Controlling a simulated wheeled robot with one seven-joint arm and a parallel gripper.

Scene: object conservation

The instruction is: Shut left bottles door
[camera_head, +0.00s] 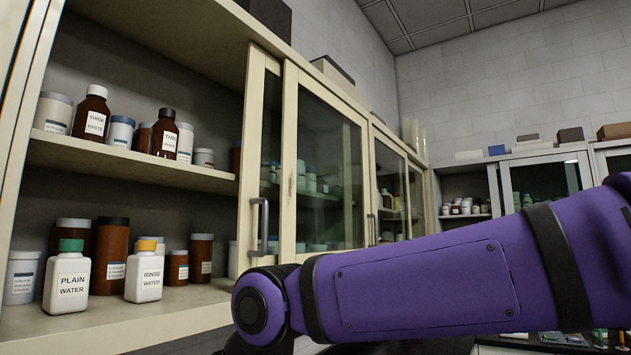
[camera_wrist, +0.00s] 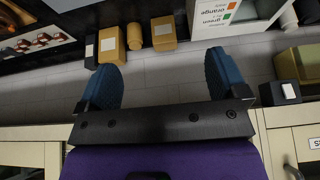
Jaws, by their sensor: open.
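The bottles cabinet in the head view has a glass sliding door in a cream frame (camera_head: 290,165). It stands slid to the right, and the left part of the cabinet is open. Its grey bar handle (camera_head: 259,228) is on the door's left edge. The bottles, such as the plain water bottle (camera_head: 67,278) and rinse water bottle (camera_head: 145,272), stand exposed on the shelves. My purple arm crosses the lower right, in front of the cabinet. In the wrist view my gripper (camera_wrist: 165,78) is open and empty, its blue fingers apart over grey floor. The handle is not seen there.
In the wrist view, tan boxes (camera_wrist: 163,33), a white box with coloured labels (camera_wrist: 235,15) and a yellowish bin (camera_wrist: 298,65) lie beyond the fingers. More cabinets (camera_head: 530,185) stand along the back wall. A cluttered worktop shows at the lower right of the head view.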

